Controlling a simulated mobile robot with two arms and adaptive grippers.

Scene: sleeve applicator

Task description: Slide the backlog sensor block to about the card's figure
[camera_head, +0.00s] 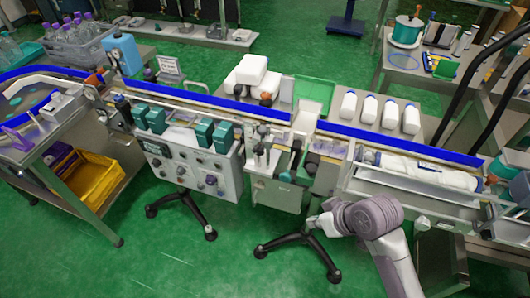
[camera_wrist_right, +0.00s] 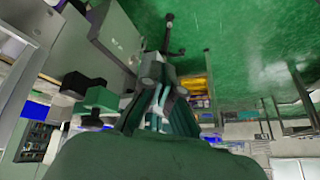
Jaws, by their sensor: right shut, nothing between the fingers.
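The sleeve applicator line runs across the head view, with a blue-edged conveyor (camera_head: 370,139) and a control cabinet (camera_head: 197,170) at its front. A small white card or sign (camera_head: 168,67) stands behind the conveyor at the left; its figure is too small to read. I cannot tell which of the small blocks along the rail is the backlog sensor block. My right gripper (camera_head: 311,224) is shut and empty, in front of the machine and apart from it. Its fingers also show in the right wrist view (camera_wrist_right: 161,98). My left gripper is not in view.
Several white bottles (camera_head: 367,108) stand behind the conveyor, near a green tray (camera_head: 313,92). A yellow bin (camera_head: 94,180) sits under the left table. Black stand legs (camera_head: 302,247) spread over the green floor (camera_head: 170,265). The floor in front is mostly clear.

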